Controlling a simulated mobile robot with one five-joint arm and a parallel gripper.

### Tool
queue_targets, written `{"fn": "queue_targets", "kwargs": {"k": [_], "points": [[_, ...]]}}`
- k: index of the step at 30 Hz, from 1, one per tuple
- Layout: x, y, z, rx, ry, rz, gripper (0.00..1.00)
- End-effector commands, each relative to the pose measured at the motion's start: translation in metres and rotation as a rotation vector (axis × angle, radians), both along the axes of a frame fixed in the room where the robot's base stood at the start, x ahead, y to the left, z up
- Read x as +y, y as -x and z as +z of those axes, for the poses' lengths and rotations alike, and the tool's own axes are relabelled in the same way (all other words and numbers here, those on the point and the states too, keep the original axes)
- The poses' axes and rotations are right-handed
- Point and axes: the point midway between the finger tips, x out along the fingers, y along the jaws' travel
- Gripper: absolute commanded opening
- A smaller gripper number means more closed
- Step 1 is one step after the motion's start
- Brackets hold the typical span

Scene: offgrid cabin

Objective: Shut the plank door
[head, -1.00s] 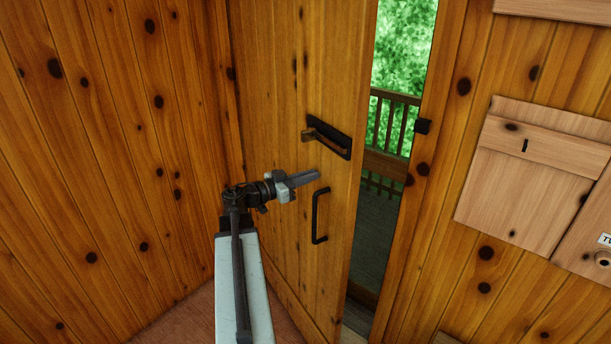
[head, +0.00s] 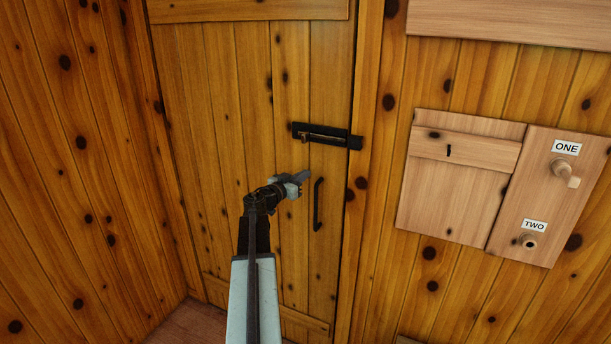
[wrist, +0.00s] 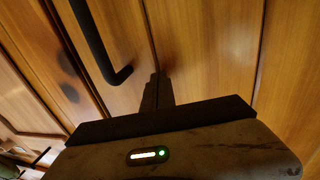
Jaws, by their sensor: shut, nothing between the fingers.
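The plank door (head: 230,110) stands flush in its frame in the head view, with no gap or outdoors showing at its right edge. A black bolt latch (head: 322,134) is on its upper right, close to a black keeper (head: 355,142) on the frame. A black pull handle (head: 318,204) is below it. My gripper (head: 303,177) is shut and empty, just left of the handle at the door's face; I cannot tell if it touches. In the wrist view the shut fingers (wrist: 157,92) point at the planks, right of the handle (wrist: 98,45).
Right of the door, a pale wooden panel (head: 455,200) hangs on the wall. Beside it is a board (head: 545,205) with knobs labelled ONE and TWO. A plank wall (head: 70,180) stands close on the left. A little reddish floor (head: 185,325) shows below.

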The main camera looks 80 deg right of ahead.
Motion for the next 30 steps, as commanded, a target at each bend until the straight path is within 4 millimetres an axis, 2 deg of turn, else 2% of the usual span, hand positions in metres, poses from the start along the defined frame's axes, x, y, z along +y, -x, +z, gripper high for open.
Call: {"fn": "queue_targets", "kwargs": {"k": [5,12,18,22,30], "points": [[0.024,-0.005,0.000,0.000,0.000,0.004,0.00],[0.087,-0.012,0.000,0.000,0.000,-0.001,0.00],[0.124,-0.020,0.000,0.000,0.000,-0.003,0.00],[0.134,-0.023,0.000,0.000,0.000,-0.005,0.00],[0.135,-0.024,0.000,0.000,0.000,-0.006,0.00]]}}
